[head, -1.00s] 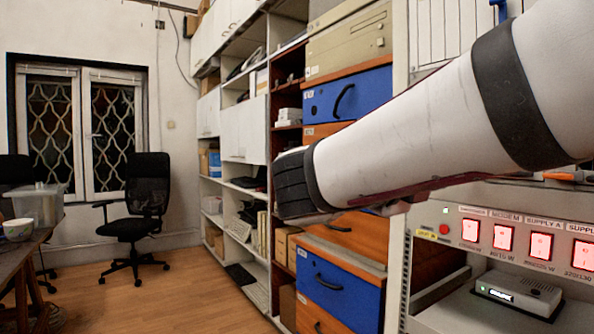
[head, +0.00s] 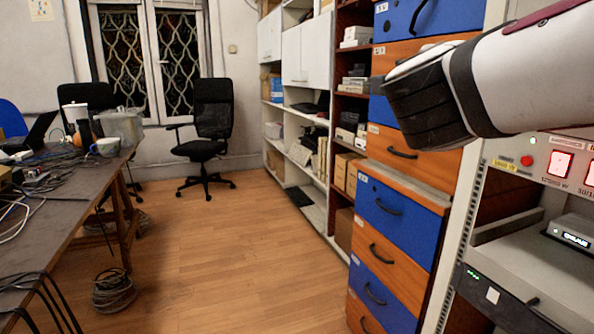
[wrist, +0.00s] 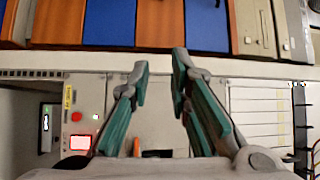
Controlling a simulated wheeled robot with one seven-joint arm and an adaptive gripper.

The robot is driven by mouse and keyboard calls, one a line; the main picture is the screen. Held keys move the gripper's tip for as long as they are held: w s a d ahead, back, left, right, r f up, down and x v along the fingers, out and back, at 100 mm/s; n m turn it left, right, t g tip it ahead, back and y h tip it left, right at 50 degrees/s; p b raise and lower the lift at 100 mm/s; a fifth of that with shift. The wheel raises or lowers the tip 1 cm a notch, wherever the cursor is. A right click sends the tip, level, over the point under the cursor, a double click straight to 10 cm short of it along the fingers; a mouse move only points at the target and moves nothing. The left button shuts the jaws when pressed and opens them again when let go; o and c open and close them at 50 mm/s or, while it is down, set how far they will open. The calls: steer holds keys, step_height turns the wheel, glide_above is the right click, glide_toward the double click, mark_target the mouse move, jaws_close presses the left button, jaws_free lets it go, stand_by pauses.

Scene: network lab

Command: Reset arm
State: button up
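My arm (head: 500,80), white with a black ribbed joint, reaches in from the upper right of the head view, in front of the drawer cabinet. My gripper is out of sight in the head view. In the wrist view my gripper (wrist: 160,62) has two fingers with teal pads. Their tips are apart with nothing between them. The fingers show over the grey rack front, with their tips near the row of drawers at the top of that view.
The blue and orange drawer cabinet (head: 380,253) and the equipment rack (head: 535,262) with a lit red switch (wrist: 80,142) stand at right. A cluttered table (head: 70,205) is at left, with a cable coil (head: 113,291) on the floor. An office chair (head: 207,125) stands behind. The middle floor is clear.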

steer(key=s+a+f+n+y, duration=0.2)
steer(key=a+f+n+y, duration=0.5)
steer(key=a+n+y, duration=0.4)
steer(key=s+a+f+n+g+y, duration=0.2)
steer(key=s+f+n+g, duration=0.45)
steer(key=f, duration=0.35)
steer(key=s+d+f+n+g+h, duration=0.1)
steer(key=s+d+f+n+g, duration=0.2)
steer(key=s, duration=0.5)
steer(key=s+d+f+n+g+h, duration=0.1)
steer(key=s+d+f+g, duration=0.25)
steer(key=s+f, duration=0.4)
steer(key=s+d+f+n+g+h, duration=0.1)
steer(key=s+d+f+n+g, duration=0.15)
steer(key=s, duration=0.75)
step_height(320, 180, up, 28)
steer(key=m+t+p, duration=0.1)
steer(key=t+p, duration=0.2)
steer(key=p, duration=2.3)
steer(key=shift+w+p, duration=0.3)
steer(key=shift+w, duration=0.15)
steer(key=shift+f, duration=0.1)
